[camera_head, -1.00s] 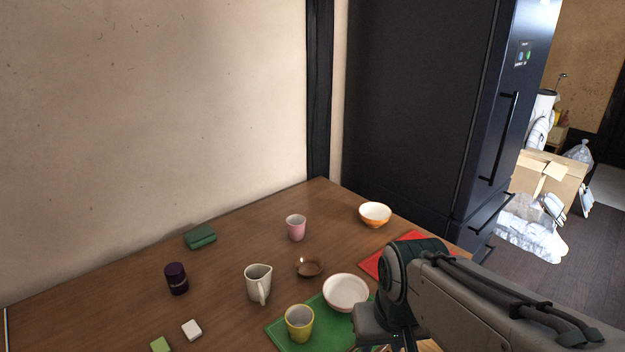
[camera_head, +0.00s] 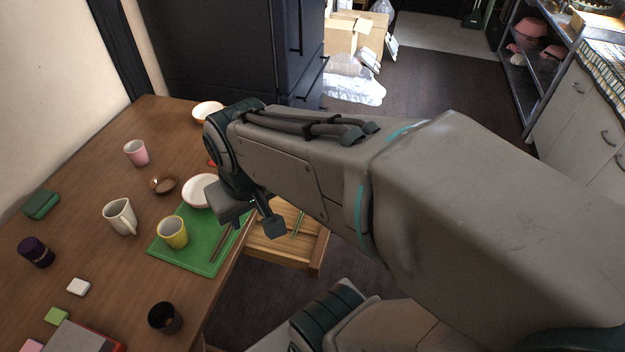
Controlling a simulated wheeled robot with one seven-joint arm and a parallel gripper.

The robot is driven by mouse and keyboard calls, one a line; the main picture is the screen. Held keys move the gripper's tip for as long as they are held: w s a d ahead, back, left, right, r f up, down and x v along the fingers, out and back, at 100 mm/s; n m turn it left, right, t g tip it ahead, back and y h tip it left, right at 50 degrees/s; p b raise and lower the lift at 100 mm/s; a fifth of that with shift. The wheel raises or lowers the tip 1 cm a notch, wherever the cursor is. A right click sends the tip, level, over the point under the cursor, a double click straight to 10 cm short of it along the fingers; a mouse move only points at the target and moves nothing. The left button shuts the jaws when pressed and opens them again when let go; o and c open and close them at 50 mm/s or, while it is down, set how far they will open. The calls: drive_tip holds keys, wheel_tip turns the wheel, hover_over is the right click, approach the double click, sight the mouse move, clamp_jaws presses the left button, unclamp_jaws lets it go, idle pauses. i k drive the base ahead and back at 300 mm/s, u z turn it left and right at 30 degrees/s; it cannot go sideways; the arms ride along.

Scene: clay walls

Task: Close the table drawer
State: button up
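The table drawer (camera_head: 284,252) is light wood and stands pulled out from the long side of the brown wooden table (camera_head: 97,190). Green chopsticks or a similar thin item lie inside it. My arm covers part of the drawer's far side. My gripper (camera_head: 268,222) hangs over the drawer near the table edge, pointing down. Its fingers are small and partly hidden by my arm, so I cannot tell whether they are open or shut, or whether they touch the drawer.
On the table are a green mat (camera_head: 203,262) with a yellow cup (camera_head: 173,232) and white bowl (camera_head: 199,191), a white mug (camera_head: 120,216), a pink cup (camera_head: 136,152) and a dark cup (camera_head: 165,318). A dark fridge (camera_head: 225,50) stands behind.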

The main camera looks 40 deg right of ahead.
sight(307, 251)
drive_tip(key=k, duration=1.1)
drive_tip(key=z, duration=0.7)
drive_tip(key=i, duration=0.95)
drive_tip(key=z, duration=0.05)
drive_tip(key=k, duration=0.5)
drive_tip(key=z, duration=1)
drive_tip(key=i, duration=0.65)
drive_tip(key=u, duration=0.6)
